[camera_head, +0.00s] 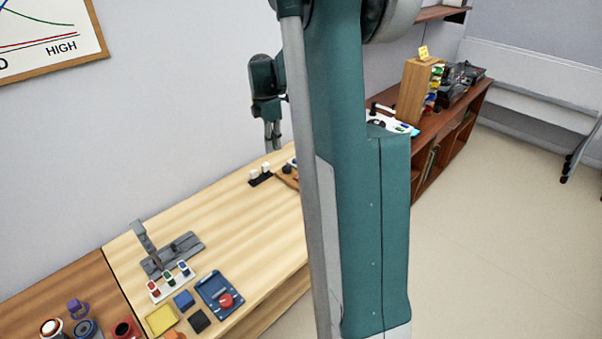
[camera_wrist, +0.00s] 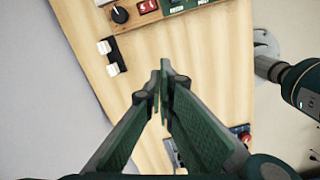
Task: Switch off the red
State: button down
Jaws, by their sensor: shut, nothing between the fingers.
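In the head view a white strip (camera_head: 171,284) near the front left of the light wood table carries a red switch (camera_head: 153,287), a green one (camera_head: 169,279) and a blue one (camera_head: 184,268). I cannot tell which red one is meant. My gripper (camera_head: 273,148) hangs above the back of the table, fingers pointing down, apart from all switches. In the wrist view its fingers (camera_wrist: 165,75) are shut and empty.
Two white switches on a black base (camera_head: 260,176) stand close below my gripper. A grey lever device (camera_head: 172,255) and a blue box with a red button (camera_head: 220,293) stand near the strip. My arm and column hide the table's right part. The table's middle is clear.

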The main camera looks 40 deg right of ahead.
aim_at(301, 179)
jog(key=d+f+n+p, duration=0.1)
jog(key=d+f, duration=0.2)
jog(key=d, duration=0.4)
jog(key=d+f+n+g+p, duration=0.1)
jog(key=d+f+n+p, duration=0.1)
jog(key=d+f, duration=0.2)
jog(key=shift+w+d+f+n+g+y, duration=0.3)
jog(key=shift+d+y, duration=0.1)
jog(key=shift+d, duration=1.05)
jog(key=shift+f, duration=0.15)
jog(key=f, duration=0.4)
jog(key=s+f, duration=0.1)
jog(key=f, duration=0.4)
jog(key=s+f+b, duration=0.1)
jog(key=f, duration=0.3)
jog(key=shift+f, duration=0.25)
jog(key=shift+f, duration=0.1)
jog(key=shift+s+f+t+b, duration=0.2)
jog(key=shift+f+t+b, duration=0.2)
jog(key=shift+t, duration=0.4)
jog(key=shift+w+r, duration=0.1)
jog(key=shift+w, duration=0.2)
